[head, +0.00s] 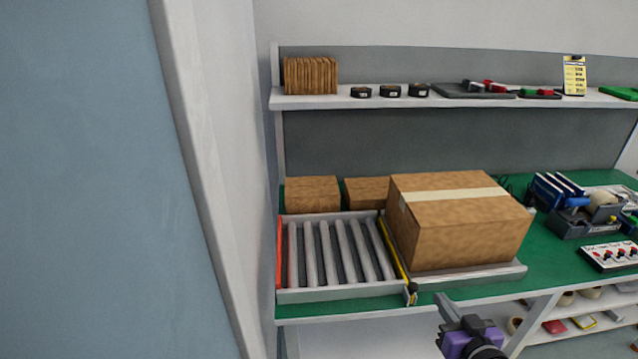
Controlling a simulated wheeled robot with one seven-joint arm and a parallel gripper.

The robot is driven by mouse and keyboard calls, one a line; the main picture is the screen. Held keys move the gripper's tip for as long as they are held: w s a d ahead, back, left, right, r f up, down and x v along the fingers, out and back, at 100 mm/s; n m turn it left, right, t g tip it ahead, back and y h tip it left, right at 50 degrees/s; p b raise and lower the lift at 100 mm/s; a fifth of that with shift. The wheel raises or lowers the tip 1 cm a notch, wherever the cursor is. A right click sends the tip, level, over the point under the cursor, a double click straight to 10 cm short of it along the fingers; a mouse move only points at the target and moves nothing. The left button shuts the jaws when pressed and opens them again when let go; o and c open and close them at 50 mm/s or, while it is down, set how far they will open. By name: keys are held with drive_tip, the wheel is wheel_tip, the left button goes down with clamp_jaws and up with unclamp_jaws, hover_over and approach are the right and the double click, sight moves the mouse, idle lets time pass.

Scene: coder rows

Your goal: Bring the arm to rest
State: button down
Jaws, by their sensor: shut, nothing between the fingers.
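My gripper (442,298) shows at the bottom of the head view, right of centre. Its grey fingers are together with nothing between them, in front of the green bench (350,308) edge. The purple and dark part of my arm (472,338) is behind the fingers, cut off by the lower picture edge. The rest of my arm is out of view.
A taped cardboard box (455,235) sits on a grey platform (470,276), right of a roller conveyor (335,294). Two smaller boxes (312,194) stand behind. An upper shelf (350,103) holds tape rolls. A lower shelf (580,328) is at right. A wall (205,160) rises at left.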

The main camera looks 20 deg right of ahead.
drive_tip(key=s+r+m+t+h, duration=0.1)
drive_tip(key=s+r+m+h, duration=0.15)
drive_tip(key=r, duration=0.25)
drive_tip(key=s+a+n+y, duration=0.3)
drive_tip(key=s+a, duration=0.8)
drive_tip(key=s, duration=0.2)
drive_tip(key=s+a+r+n+y, duration=0.1)
drive_tip(key=s+a+n+y, duration=0.2)
drive_tip(key=s+a, duration=0.8)
drive_tip(key=s, duration=0.3)
drive_tip(key=shift+s+a+r+g, duration=0.25)
drive_tip(key=shift+s+a+g, duration=0.05)
drive_tip(key=shift+g, duration=0.1)
